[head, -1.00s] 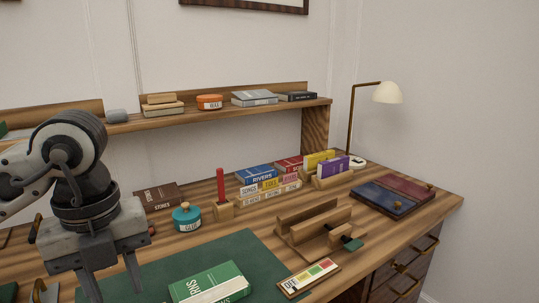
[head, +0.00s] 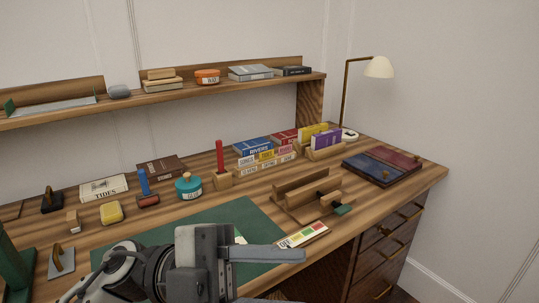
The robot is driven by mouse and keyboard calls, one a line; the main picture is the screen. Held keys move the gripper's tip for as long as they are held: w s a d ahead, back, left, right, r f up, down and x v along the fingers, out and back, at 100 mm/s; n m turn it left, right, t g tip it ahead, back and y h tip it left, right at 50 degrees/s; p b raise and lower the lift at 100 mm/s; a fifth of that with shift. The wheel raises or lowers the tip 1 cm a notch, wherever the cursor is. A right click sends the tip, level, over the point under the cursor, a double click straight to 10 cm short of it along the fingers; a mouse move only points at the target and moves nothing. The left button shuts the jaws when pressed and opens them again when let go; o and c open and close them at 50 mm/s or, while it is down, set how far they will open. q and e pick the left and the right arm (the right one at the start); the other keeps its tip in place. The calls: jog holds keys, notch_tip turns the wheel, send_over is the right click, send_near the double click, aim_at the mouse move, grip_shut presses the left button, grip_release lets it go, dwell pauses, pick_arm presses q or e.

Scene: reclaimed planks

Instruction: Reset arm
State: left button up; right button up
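My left gripper (head: 283,276) is low in the middle of the head view, in front of the green desk mat (head: 254,217). Its fingers point to the right. One finger shows fully and the other is partly cut off at the bottom edge; they look apart, with nothing seen between them. The gripper and wrist hide most of the mat's front and nearly all of the green book on it. My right gripper is not in view.
A colour-marked card (head: 302,235) and a wooden stand (head: 307,195) are right of the gripper. A teal pot (head: 188,188), a red candle-like stick (head: 220,155) and several books stand behind. A lamp (head: 378,67) is at the back right.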

pick_arm(q)
jog(key=w+a+f+n+t+y+p, duration=0.1)
jog(key=w+a+f+n+t+y, duration=0.45)
jog(key=n+t, duration=0.7)
jog(key=w+a+f+n+t+y, duration=0.4)
jog(key=w+f+n+t+y, duration=0.15)
jog(key=n+t, duration=0.7)
jog(key=s+a+f+n+g+y, duration=0.1)
jog(key=s+f+g+y, duration=0.1)
jog(key=f, duration=0.4)
jog(key=s+a+f+n+g+y, duration=0.2)
jog(key=s+f+g, duration=0.1)
jog(key=s+f, duration=0.2)
jog(key=s+a+f+n+g+y+p, duration=0.1)
jog(key=s+a+f+n+g, duration=0.1)
jog(key=f, duration=0.7)
jog(key=shift+s+f+g+y, duration=0.15)
jog(key=shift+s+g+y, duration=0.25)
jog(key=shift+s+g, duration=0.4)
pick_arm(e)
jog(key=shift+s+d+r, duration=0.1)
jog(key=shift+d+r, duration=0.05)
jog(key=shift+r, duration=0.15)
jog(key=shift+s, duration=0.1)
